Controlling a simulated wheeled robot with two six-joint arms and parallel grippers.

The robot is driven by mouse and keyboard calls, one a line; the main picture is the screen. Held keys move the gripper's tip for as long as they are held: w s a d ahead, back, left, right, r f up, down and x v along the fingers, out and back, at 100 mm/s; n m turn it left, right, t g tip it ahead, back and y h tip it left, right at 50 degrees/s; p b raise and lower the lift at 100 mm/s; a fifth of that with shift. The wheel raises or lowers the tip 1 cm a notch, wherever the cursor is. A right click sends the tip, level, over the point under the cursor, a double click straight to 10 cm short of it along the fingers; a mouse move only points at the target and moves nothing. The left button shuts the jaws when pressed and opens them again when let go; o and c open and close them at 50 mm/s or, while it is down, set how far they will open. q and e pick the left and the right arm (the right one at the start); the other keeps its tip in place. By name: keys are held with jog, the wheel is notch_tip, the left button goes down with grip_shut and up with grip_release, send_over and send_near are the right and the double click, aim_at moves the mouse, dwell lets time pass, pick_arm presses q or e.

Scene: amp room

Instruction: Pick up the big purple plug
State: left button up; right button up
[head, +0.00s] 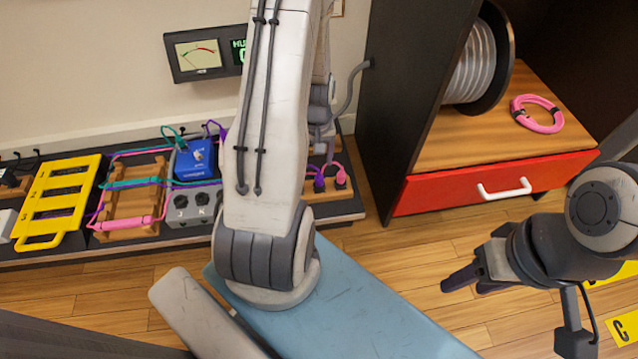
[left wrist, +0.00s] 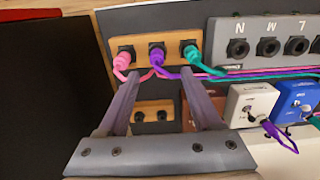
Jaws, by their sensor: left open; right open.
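The big purple plug (left wrist: 157,56) stands in the middle socket of a wooden panel (left wrist: 124,43) in the left wrist view, with a pink plug (left wrist: 124,60) and a teal plug (left wrist: 191,55) on either side. It also shows in the head view (head: 319,181), just right of my left arm. My left gripper (left wrist: 161,76) is open and empty, its fingers pointing toward the panel. The purple plug appears between and beyond its fingertips, not held. In the head view my left arm hides most of that gripper. My right gripper (head: 464,277) is open and empty over the floor.
A grey socket box (left wrist: 262,43), a white pedal (left wrist: 251,104) and a blue pedal (head: 195,160) are close by. Cables run across the board. A cabinet with a red drawer (head: 455,190) and a pink cable coil (head: 537,114) stands right.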

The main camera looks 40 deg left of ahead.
aim_at(319, 175)
pick_arm(q)
notch_tip(319, 175, down, 4)
jog(key=shift+r+b, duration=0.2)
jog(key=shift+b, duration=0.6)
jog(key=f+b, duration=0.4)
jog(key=f, duration=0.1)
jog(key=shift+w+b, duration=0.3)
jog(key=shift+w, duration=0.05)
jog(key=shift+r, duration=0.1)
jog(key=shift+c, duration=0.3)
grip_shut()
